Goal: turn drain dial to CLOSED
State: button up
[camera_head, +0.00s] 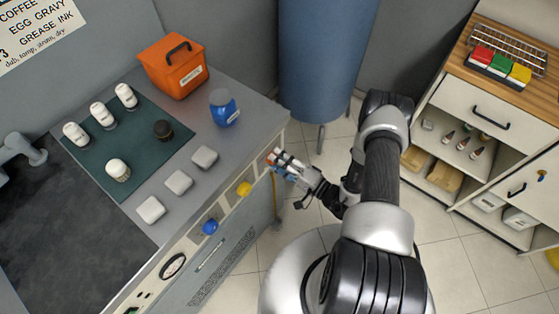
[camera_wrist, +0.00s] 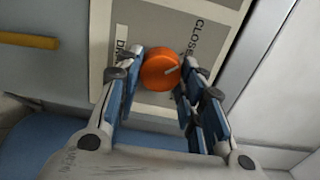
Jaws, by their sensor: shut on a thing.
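The drain dial (camera_wrist: 161,68) is a round orange knob on a pale label panel (camera_wrist: 190,15) in the wrist view. In the head view my gripper (camera_head: 284,163) is at the right end of the counter front, where the dial is mostly hidden by the fingers.
A yellow knob (camera_head: 243,189) and a blue knob (camera_head: 210,227) sit on the counter front. The grey counter (camera_head: 226,170) holds an orange box (camera_head: 173,65), a blue bottle (camera_head: 223,107) and several white bottles. A blue cylinder (camera_head: 326,60) stands behind. Floor right of the counter is clear.

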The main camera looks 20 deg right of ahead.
jog(key=o, duration=1.1)
jog(key=shift+c, duration=0.2)
jog(key=v, duration=1.2)
jog(key=shift+r, duration=0.1)
